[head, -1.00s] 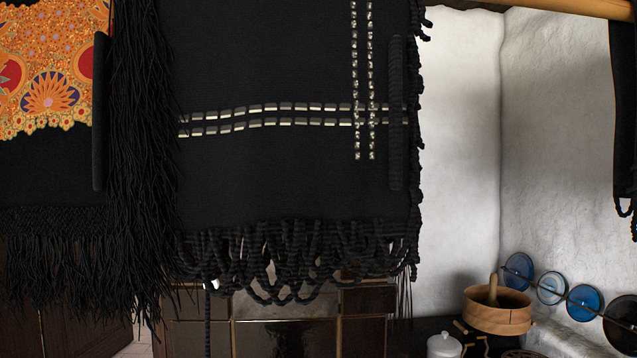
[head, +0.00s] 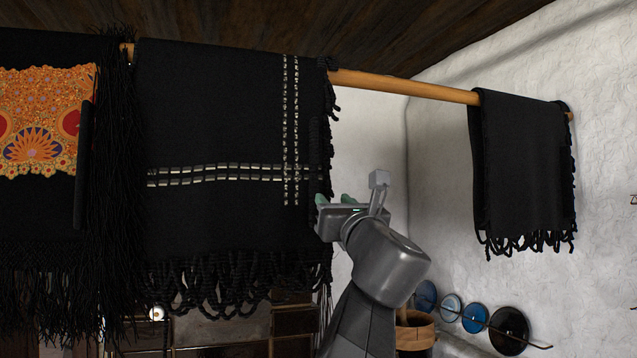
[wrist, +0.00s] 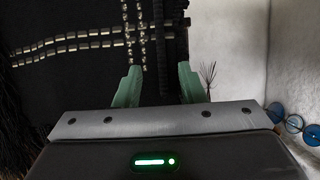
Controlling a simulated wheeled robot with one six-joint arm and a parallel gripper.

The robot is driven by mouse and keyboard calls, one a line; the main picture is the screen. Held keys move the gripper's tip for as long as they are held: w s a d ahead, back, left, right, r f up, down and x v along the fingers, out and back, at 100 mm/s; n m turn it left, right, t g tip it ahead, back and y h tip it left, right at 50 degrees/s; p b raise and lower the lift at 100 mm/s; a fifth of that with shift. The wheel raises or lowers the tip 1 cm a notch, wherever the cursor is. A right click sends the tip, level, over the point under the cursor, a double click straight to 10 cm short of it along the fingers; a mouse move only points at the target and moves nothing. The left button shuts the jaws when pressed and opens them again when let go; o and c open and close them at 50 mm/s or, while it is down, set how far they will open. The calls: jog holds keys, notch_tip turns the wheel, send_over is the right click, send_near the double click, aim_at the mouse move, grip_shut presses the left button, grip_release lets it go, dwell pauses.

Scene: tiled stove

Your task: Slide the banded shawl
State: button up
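The banded shawl (head: 215,130) is black with two pale dashed bands across and two down, and a looped fringe below. It hangs from a wooden pole (head: 405,87). In the wrist view, the shawl (wrist: 80,75) fills the upper left. My gripper (head: 334,199) is raised at the shawl's right edge, near where the bands cross. In the wrist view, its two green fingers (wrist: 159,68) are apart, with the shawl's dark right edge ahead and between them. Nothing is visibly held, and I cannot tell whether they touch the cloth. My gripper hides part of the lower right edge.
An orange patterned cloth with black fringe (head: 45,115) hangs directly left of the shawl. A smaller black fringed cloth (head: 520,160) hangs at the pole's right end. The pole between is bare. Blue plates (head: 450,307) and a wooden pot (head: 414,330) are low at right.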

aim_at(316, 182)
jog(key=p+x, duration=0.4)
jog(key=x, duration=0.8)
jog(key=shift+w+a, duration=0.1)
jog(key=shift+w, duration=0.15)
grip_shut()
